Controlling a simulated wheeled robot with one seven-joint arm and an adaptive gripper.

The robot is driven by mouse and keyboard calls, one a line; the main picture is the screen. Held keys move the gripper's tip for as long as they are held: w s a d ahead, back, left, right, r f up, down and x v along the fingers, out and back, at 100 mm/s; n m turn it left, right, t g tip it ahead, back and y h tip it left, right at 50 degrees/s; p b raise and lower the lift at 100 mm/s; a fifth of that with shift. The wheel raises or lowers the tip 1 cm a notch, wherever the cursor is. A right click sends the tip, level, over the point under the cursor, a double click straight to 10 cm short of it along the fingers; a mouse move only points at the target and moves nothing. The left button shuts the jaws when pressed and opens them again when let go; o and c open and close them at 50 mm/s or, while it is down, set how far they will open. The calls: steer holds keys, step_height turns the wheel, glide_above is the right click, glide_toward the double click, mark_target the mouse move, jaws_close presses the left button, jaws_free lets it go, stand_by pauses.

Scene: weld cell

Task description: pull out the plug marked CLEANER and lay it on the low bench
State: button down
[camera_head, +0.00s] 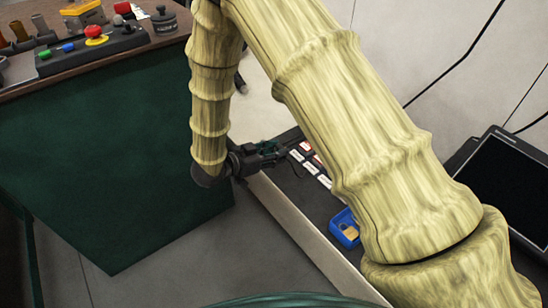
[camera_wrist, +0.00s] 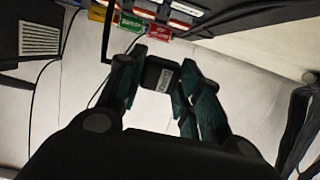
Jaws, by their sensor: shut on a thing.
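My gripper (camera_wrist: 163,62) is shut on a dark plug (camera_wrist: 160,78) in the wrist view. The plug has a small white label on its face, and I cannot read its lettering surely. A gap shows between the plug and the strip with coloured tags above it. In the head view my gripper (camera_head: 268,153) is at the far end of the low bench (camera_head: 294,198), beside its edge. The plug cannot be made out there. My arm hides much of the bench top.
Green (camera_wrist: 131,22) and red (camera_wrist: 160,33) tags hang near the top of the wrist view. A blue holder (camera_head: 344,228) with a padlock and a dark screen (camera_head: 505,185) are on the right. A green cabinet (camera_head: 120,165) with controls on top stands left.

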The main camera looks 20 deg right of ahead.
steer(key=shift+f+b, duration=4)
steer(key=shift+b, duration=0.2)
steer(key=c, duration=0.9)
jaws_free()
steer(key=shift+a, duration=0.1)
steer(key=v, duration=1.2)
